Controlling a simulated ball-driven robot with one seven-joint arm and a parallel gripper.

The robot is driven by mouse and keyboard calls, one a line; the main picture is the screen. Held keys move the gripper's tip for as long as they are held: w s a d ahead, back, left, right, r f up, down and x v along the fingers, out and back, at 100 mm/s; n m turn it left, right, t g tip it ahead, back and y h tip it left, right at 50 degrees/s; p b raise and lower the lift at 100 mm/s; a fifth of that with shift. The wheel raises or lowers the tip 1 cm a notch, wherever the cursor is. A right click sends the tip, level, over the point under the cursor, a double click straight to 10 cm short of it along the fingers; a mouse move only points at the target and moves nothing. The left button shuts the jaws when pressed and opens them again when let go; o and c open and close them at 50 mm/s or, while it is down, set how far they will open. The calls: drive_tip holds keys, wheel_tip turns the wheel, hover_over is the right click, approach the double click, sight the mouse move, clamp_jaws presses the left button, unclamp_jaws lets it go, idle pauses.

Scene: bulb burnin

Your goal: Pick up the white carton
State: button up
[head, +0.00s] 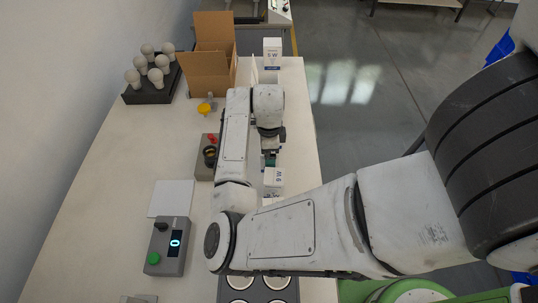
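A white carton (273,180) marked "W" is near the middle of the bench, beside and just nearer than my gripper's fingers in the picture. My forearm hides its lower part. A second white carton (272,53) with a dark band stands upright at the far right of the bench, next to the cardboard box. My gripper (269,158) points down beside the nearer carton. Its dark fingers show a teal patch. The gap between the fingers is too small and covered to see, so I cannot tell whether they touch the carton.
An open cardboard box (207,72) stands at the back. Left of it is a dark rack (150,93) of white bulbs. A yellow object (204,108), a socket box (203,160), a white sheet (171,198) and a display box (167,247) lie on the bench (110,190). The left middle is clear.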

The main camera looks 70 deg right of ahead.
drive_tip(key=c, duration=1.1)
drive_tip(key=shift+r, duration=0.1)
